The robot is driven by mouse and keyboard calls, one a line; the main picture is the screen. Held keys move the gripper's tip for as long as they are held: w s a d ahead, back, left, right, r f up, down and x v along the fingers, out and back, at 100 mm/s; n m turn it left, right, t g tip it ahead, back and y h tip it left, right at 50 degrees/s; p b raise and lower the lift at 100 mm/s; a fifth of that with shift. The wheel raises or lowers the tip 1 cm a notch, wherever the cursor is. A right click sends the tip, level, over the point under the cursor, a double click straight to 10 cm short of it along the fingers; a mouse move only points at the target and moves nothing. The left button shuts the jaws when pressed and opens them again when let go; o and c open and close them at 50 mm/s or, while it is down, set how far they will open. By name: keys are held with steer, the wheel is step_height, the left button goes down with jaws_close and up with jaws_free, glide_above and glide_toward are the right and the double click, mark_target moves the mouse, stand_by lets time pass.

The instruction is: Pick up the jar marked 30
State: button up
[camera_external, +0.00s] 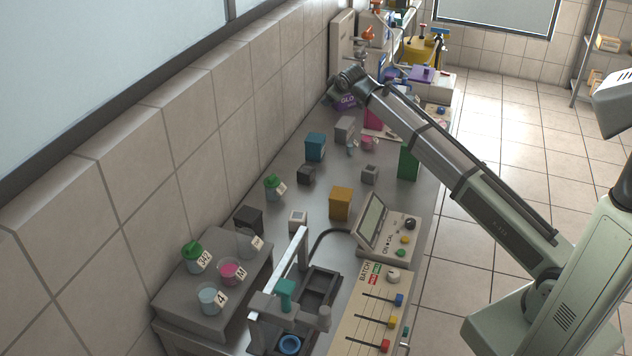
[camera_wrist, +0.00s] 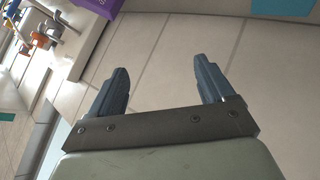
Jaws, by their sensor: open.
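I cannot read the mark 30 on any jar. In the external view, a green-lidded jar (camera_external: 193,257) marked 342, a jar with pink contents (camera_external: 231,272) marked M and a pale jar (camera_external: 209,299) marked 4 stand on a grey block. A clear jar (camera_external: 247,243) there has a label I cannot read clearly. Another green-lidded jar (camera_external: 273,187) stands on the bench; its label is too small to read. My gripper (camera_wrist: 161,70) is open and empty in the wrist view, facing the tiled wall. It is at the far part of the bench, away from these jars.
A purple glove box (camera_external: 346,102) is beside my wrist. Teal (camera_external: 315,147), orange (camera_external: 340,203) and green (camera_external: 408,163) containers stand along the bench. A console with a screen (camera_external: 373,222) and a slider panel (camera_external: 376,309) fill the near right. The tiled wall (camera_external: 150,150) borders the left.

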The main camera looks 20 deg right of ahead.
steer(key=s+a+f+g+y, duration=0.25)
steer(key=s+a, duration=0.75)
steer(key=a, duration=0.6)
steer(key=g+y, duration=0.1)
steer(key=g, duration=0.4)
glide_toward(271, 183)
steer(key=shift+n+t, duration=0.35)
steer(key=shift+n, duration=0.05)
steer(key=x, duration=0.8)
steer(key=w+d+x, duration=0.1)
steer(key=x, duration=0.3)
steer(key=shift+f, duration=0.1)
steer(key=shift+c, duration=0.4)
steer(key=c, duration=1)
